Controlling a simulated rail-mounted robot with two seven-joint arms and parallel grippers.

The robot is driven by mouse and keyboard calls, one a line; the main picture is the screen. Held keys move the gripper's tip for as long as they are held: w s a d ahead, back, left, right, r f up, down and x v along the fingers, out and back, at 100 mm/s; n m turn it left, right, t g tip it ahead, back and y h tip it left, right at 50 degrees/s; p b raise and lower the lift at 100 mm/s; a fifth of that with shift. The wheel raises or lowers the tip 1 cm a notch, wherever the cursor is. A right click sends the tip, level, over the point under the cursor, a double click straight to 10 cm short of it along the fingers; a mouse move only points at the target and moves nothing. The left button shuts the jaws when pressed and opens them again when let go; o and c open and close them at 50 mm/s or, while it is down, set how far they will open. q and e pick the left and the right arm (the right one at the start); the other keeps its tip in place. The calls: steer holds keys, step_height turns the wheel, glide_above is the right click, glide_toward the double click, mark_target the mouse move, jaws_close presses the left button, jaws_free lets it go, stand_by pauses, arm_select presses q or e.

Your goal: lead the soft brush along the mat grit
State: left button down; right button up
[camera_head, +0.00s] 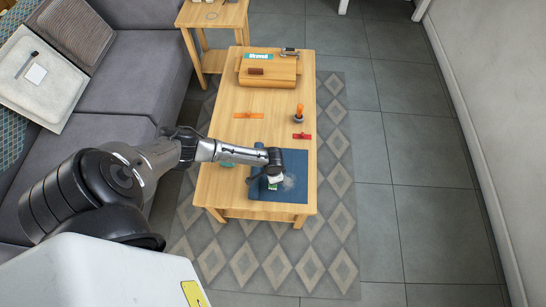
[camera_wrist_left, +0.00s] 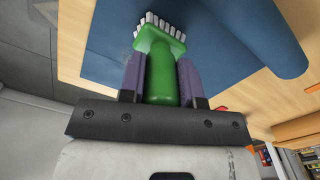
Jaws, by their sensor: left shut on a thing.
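The blue mat (camera_head: 298,163) lies on the near end of the wooden table, and it also fills the upper part of the left wrist view (camera_wrist_left: 210,35). My left gripper (camera_head: 272,176) is over the mat. In the left wrist view its two purple fingers (camera_wrist_left: 160,80) are shut on the green handle of the soft brush (camera_wrist_left: 162,62). The brush's white bristles point away from the gripper, over the mat; I cannot tell whether they touch it. A pale, hazy patch of grit (camera_head: 289,183) shows on the mat just right of the brush. My right gripper is out of view.
On the table (camera_head: 225,190) beyond the mat are a red item (camera_head: 302,136), an orange-handled tool (camera_head: 299,110), a flat orange item (camera_head: 249,116) and a wooden box (camera_head: 268,70). A grey sofa (camera_head: 135,75) stands left. The floor right of the table is clear.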

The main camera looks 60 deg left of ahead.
arm_select(q)
steer(key=shift+f, duration=0.35)
steer(key=shift+d, duration=0.1)
stand_by(0.4)
steer(key=shift+w+d, duration=0.75)
steer(key=shift+w, duration=0.25)
steer(key=shift+w+d, duration=0.75)
steer(key=shift+w, duration=0.3)
steer(key=shift+w+d, duration=0.75)
steer(key=shift+w, duration=0.25)
steer(key=shift+w+d, duration=0.55)
steer(key=shift+w, duration=0.25)
steer(key=shift+w+d, duration=0.55)
steer(key=shift+w, duration=0.2)
steer(key=shift+r, duration=1.1)
steer(key=s+a, duration=0.8)
steer(key=a, duration=0.1)
steer(key=shift+f, duration=0.1)
steer(key=shift+d, duration=0.1)
steer(key=shift+w, duration=0.1)
